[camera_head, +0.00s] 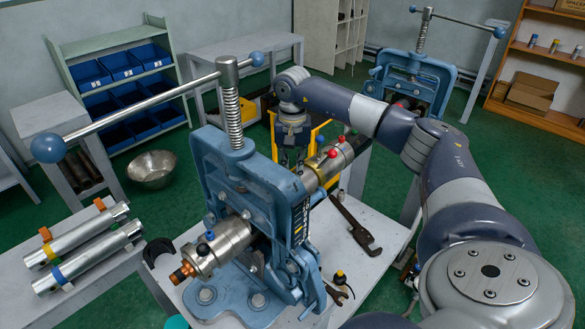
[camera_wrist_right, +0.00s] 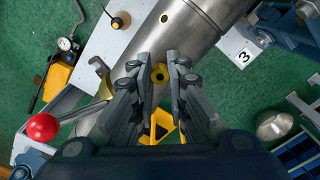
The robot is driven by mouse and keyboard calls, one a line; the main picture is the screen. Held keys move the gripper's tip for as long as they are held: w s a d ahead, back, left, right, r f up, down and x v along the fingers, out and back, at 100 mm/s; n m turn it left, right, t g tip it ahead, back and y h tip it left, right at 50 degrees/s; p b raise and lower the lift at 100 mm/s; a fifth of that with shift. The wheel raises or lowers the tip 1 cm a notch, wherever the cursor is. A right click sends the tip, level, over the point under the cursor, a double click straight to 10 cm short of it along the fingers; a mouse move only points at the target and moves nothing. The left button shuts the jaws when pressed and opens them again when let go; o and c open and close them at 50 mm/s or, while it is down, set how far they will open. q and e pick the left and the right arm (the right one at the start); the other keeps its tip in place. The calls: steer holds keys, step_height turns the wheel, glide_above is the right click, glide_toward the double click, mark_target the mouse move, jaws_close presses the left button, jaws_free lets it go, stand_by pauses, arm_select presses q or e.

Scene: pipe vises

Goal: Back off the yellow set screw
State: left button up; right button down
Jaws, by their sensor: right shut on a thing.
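The yellow set screw (camera_wrist_right: 160,72) shows as a small yellow head with a dark centre in the right wrist view, beside a steel cylinder (camera_wrist_right: 190,35). My right gripper (camera_wrist_right: 161,76) has its fingertips on either side of this head and is shut on it. In the head view my right gripper (camera_head: 291,158) points down behind the blue vise (camera_head: 240,185), and its fingertips are largely hidden. The steel body held through the vise shows at the front (camera_head: 225,242), with a blue-tipped screw and a copper-coloured end. My left gripper is not in view.
The vise's long bar (camera_head: 140,108) spans the upper left. A wrench (camera_head: 355,225) and a yellow-black knob (camera_head: 340,278) lie on the pale bench (camera_head: 385,250). Two steel tubes (camera_head: 85,245) lie on a left table. A second vise (camera_head: 412,78) stands behind.

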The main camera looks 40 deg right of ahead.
mark_target(292, 173)
steer(key=shift+s+a+f, duration=0.1)
steer(key=shift+s+f, duration=0.1)
steer(key=shift+f, duration=0.1)
steer(key=c, duration=1.5)
jaws_free()
steer(key=shift+c, duration=0.2)
steer(key=shift+w+r, duration=0.1)
steer(key=shift+w, duration=0.05)
steer(key=shift+r, duration=0.1)
steer(key=shift+r, duration=0.25)
step_height(292, 173, up, 11)
steer(key=shift+r, duration=0.15)
